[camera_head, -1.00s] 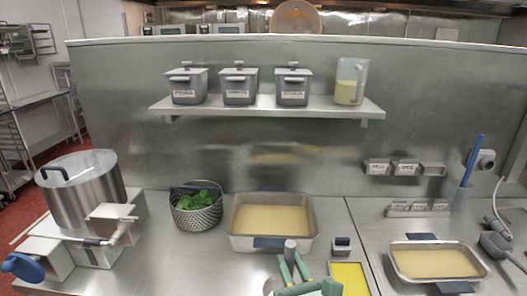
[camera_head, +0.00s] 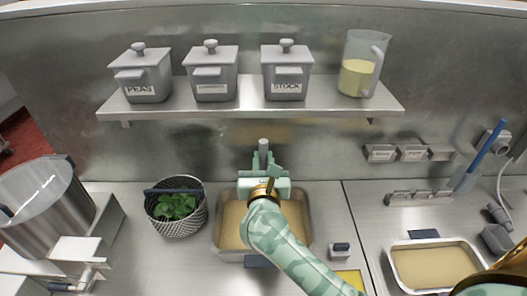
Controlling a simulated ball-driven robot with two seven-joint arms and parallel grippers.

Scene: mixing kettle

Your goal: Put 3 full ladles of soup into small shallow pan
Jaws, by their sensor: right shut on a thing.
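My right gripper (camera_head: 263,165) is over the back part of a metal pan (camera_head: 309,225) that holds tan liquid, at the centre of the counter. It is shut on a grey upright handle (camera_head: 263,144), which looks like the ladle's. The ladle's bowl is hidden behind my gripper and arm. A shallower metal pan (camera_head: 393,264) stands at the right and also holds a tan layer. A large steel kettle (camera_head: 50,215) stands at the left. My left gripper is not in view.
A basket (camera_head: 180,222) of green leaves stands left of the centre pan. A small dark-topped block (camera_head: 341,250) and a yellow-filled tray (camera_head: 350,280) lie between the pans. A wall shelf (camera_head: 225,110) holds lidded grey pots and a jug (camera_head: 362,70).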

